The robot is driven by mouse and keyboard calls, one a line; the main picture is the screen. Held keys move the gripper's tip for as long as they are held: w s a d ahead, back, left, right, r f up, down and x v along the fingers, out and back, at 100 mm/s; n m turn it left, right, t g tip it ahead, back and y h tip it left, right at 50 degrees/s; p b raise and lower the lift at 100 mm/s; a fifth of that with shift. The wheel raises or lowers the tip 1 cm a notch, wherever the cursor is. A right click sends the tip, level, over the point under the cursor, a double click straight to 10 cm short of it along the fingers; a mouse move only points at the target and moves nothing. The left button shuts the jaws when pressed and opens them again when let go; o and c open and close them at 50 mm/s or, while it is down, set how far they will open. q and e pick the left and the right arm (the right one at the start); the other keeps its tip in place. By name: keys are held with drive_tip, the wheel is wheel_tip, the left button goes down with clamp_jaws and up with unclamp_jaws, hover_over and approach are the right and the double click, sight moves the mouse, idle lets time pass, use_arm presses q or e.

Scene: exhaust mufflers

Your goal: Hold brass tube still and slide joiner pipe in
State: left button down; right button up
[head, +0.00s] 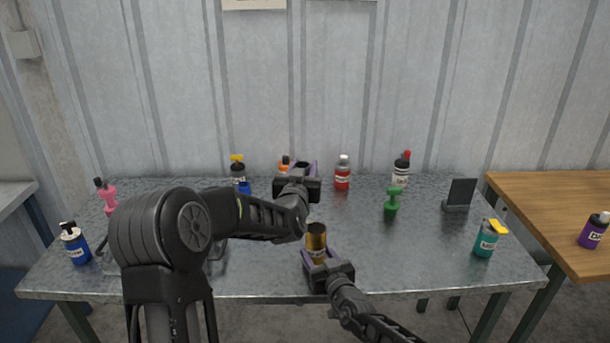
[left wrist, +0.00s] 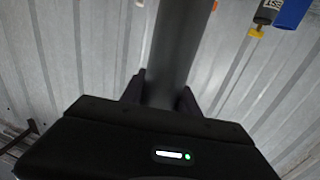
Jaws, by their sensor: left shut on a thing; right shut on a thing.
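The brass tube (head: 317,237) stands upright near the front middle of the metal table, its open end up. My right gripper (head: 320,261) is shut on its lower part. My left gripper (head: 302,172) is higher and farther back, shut on the grey joiner pipe. The pipe (left wrist: 177,45) shows in the left wrist view, running up between the fingers (left wrist: 160,90). In the head view the pipe is mostly hidden by the gripper and arm. The pipe and the brass tube look apart.
Several bottles stand along the back, including a red one (head: 342,175). A green object (head: 391,203), a black stand (head: 459,195) and a teal bottle (head: 485,240) are to the right. A blue bottle (head: 75,245) is at left. The table's (head: 420,255) right front is clear.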

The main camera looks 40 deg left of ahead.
use_arm(q)
drive_tip(key=s+d+r, duration=0.1)
drive_tip(key=d+r, duration=0.2)
drive_tip(key=d, duration=0.2)
drive_tip(key=shift+d+r, duration=0.2)
drive_tip(key=shift+r, duration=0.2)
drive_tip(key=shift+f, duration=0.25)
wheel_tip(320, 180, down, 8)
drive_tip(key=shift+f, duration=0.25)
idle(0.9)
drive_tip(key=shift+f, duration=0.45)
drive_tip(key=shift+f, duration=1.05)
